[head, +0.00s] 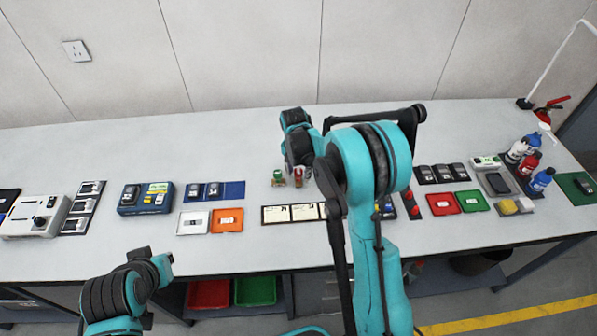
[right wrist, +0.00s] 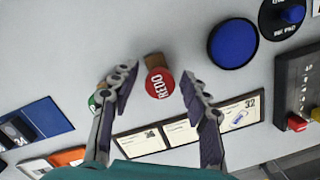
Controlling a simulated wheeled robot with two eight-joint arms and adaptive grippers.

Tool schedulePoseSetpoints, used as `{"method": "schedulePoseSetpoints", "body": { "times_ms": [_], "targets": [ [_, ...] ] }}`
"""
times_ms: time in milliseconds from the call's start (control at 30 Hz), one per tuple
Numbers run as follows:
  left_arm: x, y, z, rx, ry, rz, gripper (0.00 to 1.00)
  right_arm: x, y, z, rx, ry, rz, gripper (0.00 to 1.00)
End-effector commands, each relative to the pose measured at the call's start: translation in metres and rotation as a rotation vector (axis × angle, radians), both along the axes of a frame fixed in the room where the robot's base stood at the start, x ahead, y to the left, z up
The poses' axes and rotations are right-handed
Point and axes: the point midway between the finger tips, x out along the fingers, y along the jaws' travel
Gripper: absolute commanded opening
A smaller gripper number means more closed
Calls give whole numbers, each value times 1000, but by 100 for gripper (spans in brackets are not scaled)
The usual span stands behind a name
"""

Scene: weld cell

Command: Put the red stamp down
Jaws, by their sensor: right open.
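The red stamp (head: 298,177), with a round red top lettered REDO, stands on the table in the head view. It also shows in the right wrist view (right wrist: 158,83), between the two fingers of my right gripper (right wrist: 155,88). These fingers are open and apart from the stamp on both sides. In the head view my right gripper (head: 300,160) is just above and behind the stamp. A green stamp (head: 279,178) stands close to its left; the left finger mostly hides it in the right wrist view (right wrist: 94,101).
A row of cards (head: 275,215) lies in front of the stamps. Orange tray (head: 227,220) and blue mat (head: 233,189) are left. A round blue thing (right wrist: 234,43) lies near the right finger. Red tray (head: 443,204) and bottles (head: 541,181) are right. Table is clear behind the blue mat.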

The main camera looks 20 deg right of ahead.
Motion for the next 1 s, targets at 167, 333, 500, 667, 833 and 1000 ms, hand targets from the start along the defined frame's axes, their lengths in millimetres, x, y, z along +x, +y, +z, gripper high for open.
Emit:
{"method": "schedulePoseSetpoints", "body": {
  "times_ms": [167,333,500,667,833,1000],
  "targets": [
    [0,0,9,0,0,0,0,-2,2,23,0,0,0,46],
    [0,0,18,0,0,0,0,-5,5,61,0,0,1,46],
    [0,0,26,0,0,0,0,-9,8,96,0,0,0,46],
    [0,0,30,0,0,0,0,-10,9,116,0,0,0,46],
    [0,0,30,0,0,0,0,-18,11,131,8,-19,-59,46],
    [0,0,30,0,0,0,0,-52,15,162,59,-111,-351,46]
  ]
}}
